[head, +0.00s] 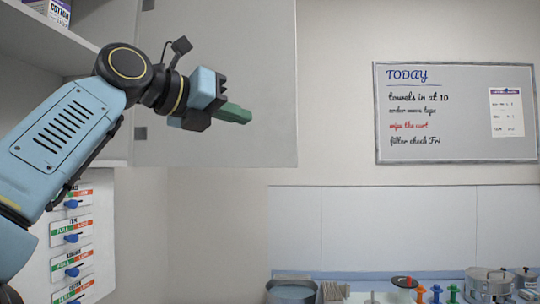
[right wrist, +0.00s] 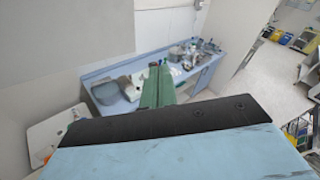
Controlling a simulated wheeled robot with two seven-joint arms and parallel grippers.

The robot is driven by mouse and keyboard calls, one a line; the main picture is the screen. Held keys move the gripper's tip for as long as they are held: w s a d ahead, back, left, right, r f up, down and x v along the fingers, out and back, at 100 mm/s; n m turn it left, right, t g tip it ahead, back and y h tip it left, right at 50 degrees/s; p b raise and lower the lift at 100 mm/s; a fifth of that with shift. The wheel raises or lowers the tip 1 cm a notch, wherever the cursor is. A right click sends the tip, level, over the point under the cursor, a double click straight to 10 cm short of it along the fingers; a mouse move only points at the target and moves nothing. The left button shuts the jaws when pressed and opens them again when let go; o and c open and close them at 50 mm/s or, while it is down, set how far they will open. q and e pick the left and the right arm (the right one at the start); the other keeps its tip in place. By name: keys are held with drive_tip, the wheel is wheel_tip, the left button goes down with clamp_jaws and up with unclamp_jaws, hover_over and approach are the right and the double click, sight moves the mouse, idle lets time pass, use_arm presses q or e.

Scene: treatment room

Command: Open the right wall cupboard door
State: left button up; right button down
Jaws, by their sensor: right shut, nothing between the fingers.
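The right wall cupboard door (head: 262,55) is a plain grey panel in the head view. It stands swung wide open, with dark hinges along its left edge. The cupboard's open inside, with a white shelf (head: 50,45), shows to its left. My right gripper (head: 245,116) is in front of the door, its green fingers shut and empty. I cannot tell whether it touches the door. The fingers also show in the right wrist view (right wrist: 157,86), above the distant counter. My left gripper is not in view.
A cotton box (head: 48,10) sits on the upper shelf. Below the cupboard hangs a board with labelled rows and blue knobs (head: 71,238). A whiteboard (head: 455,112) hangs at right. Pots (head: 488,283) and coloured items stand on the counter below. The wall between door and whiteboard is clear.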

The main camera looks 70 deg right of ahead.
drive_tip(key=s+a+t+y, duration=0.2)
drive_tip(key=a+t+y, duration=0.25)
drive_tip(key=t, duration=0.25)
drive_tip(key=d+r+x, duration=0.2)
drive_tip(key=x, duration=1.1)
drive_tip(key=shift+s+p, duration=0.4)
drive_tip(key=shift+p, duration=0.05)
drive_tip(key=shift+d, duration=0.1)
